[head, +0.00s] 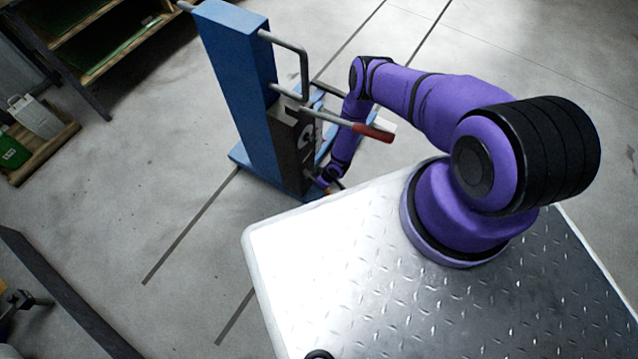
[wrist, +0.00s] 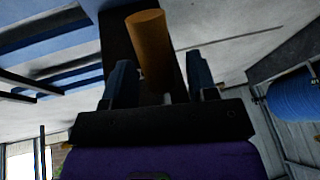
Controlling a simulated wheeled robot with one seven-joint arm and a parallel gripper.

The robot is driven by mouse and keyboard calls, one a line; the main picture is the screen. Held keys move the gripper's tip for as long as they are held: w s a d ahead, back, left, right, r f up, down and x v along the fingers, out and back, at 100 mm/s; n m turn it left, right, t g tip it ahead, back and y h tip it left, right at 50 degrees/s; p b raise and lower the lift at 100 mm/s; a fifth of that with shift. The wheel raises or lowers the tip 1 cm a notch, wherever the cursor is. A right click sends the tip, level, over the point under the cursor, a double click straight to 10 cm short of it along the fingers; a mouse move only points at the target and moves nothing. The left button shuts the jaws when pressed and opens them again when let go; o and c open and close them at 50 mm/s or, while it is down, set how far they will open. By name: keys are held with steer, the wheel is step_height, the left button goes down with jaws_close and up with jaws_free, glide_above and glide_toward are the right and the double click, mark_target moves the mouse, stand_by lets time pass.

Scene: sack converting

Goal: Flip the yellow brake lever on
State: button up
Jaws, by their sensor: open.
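The yellow brake lever (wrist: 150,45) shows in the wrist view as an orange-yellow cylinder in front of a dark panel. My gripper (wrist: 160,75) is open, with one dark finger on each side of the lever's near end. I cannot tell whether either finger touches it. In the head view my gripper (head: 323,181) is low beside the dark face of the blue machine column (head: 235,75). Only a small yellow spot of the lever (head: 328,190) shows there, and most of it is hidden by my wrist.
A grey bar with a red grip (head: 372,132) sticks out from the column above my wrist. A bent grey handle (head: 300,62) is higher up. A wooden shelf (head: 100,60) and a pallet with bags (head: 40,150) stand at the left.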

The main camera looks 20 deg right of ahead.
jaws_close()
steer(key=shift+r, duration=0.1)
steer(key=shift+s+d+r+g+h, duration=0.15)
steer(key=shift+s+r+g+h, duration=0.05)
steer(key=shift+r+g+h, duration=0.6)
steer(key=shift+s+d+r+g+h, duration=0.15)
steer(key=shift+r+g+h, duration=0.45)
steer(key=shift+g, duration=0.4)
jaws_free()
steer(key=shift+m, duration=0.3)
step_height(320, 180, up, 10)
steer(key=w+d, duration=0.1)
steer(key=shift+w+d+r, duration=0.2)
steer(key=shift+d+r, duration=0.05)
